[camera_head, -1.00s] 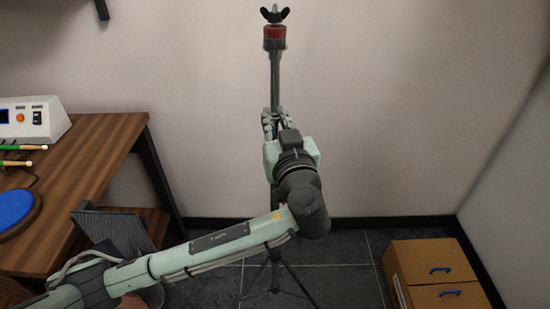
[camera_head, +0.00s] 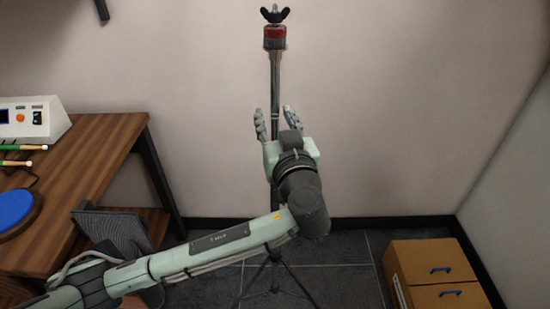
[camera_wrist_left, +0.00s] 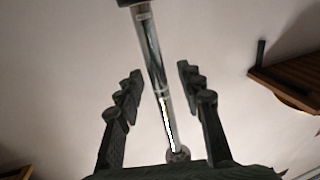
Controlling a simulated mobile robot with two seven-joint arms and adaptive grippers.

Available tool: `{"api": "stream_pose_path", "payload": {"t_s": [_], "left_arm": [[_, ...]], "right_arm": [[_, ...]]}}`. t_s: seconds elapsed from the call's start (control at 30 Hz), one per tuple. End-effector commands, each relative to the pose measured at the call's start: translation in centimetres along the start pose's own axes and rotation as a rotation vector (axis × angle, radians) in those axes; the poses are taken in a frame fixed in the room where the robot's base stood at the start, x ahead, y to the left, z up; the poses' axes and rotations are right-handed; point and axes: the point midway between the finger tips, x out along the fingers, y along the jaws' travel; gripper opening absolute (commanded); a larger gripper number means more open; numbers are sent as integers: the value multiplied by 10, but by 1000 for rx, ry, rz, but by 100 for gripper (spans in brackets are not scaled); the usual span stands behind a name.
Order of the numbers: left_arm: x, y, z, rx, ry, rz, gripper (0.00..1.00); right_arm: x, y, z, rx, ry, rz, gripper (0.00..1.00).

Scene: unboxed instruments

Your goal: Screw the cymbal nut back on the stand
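The cymbal stand (camera_head: 275,85) rises upright in the middle of the head view, with its tripod legs on the floor. The black wing nut (camera_head: 274,14) sits at the top of the stand, above a red and dark felt part (camera_head: 274,37). My left gripper (camera_head: 276,112) is open, with one finger on each side of the stand's pole, well below the nut. In the left wrist view the pole (camera_wrist_left: 151,60) passes between the spread fingers of the left gripper (camera_wrist_left: 160,90), with gaps on both sides. My right gripper is not in view.
A wooden table (camera_head: 100,135) stands at the left with a white device (camera_head: 35,122), green drumsticks (camera_head: 22,147) and a blue pad (camera_head: 14,208). The wall is behind the stand.

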Motion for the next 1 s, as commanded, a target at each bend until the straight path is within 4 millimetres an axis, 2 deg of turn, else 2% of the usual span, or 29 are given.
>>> {"api": "stream_pose_path", "payload": {"t_s": [0.17,0.4,0.6,0.77,1.0], "left_arm": [[-23,2,2,-3,-4,5,38],[-74,1,1,-3,-5,3,38],[-106,0,0,-2,-2,2,38],[-117,0,0,-2,-1,0,38],[-119,0,0,-1,0,0,38]], "right_arm": [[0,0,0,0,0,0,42],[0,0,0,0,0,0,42],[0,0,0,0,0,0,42],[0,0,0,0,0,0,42],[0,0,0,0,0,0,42]]}}
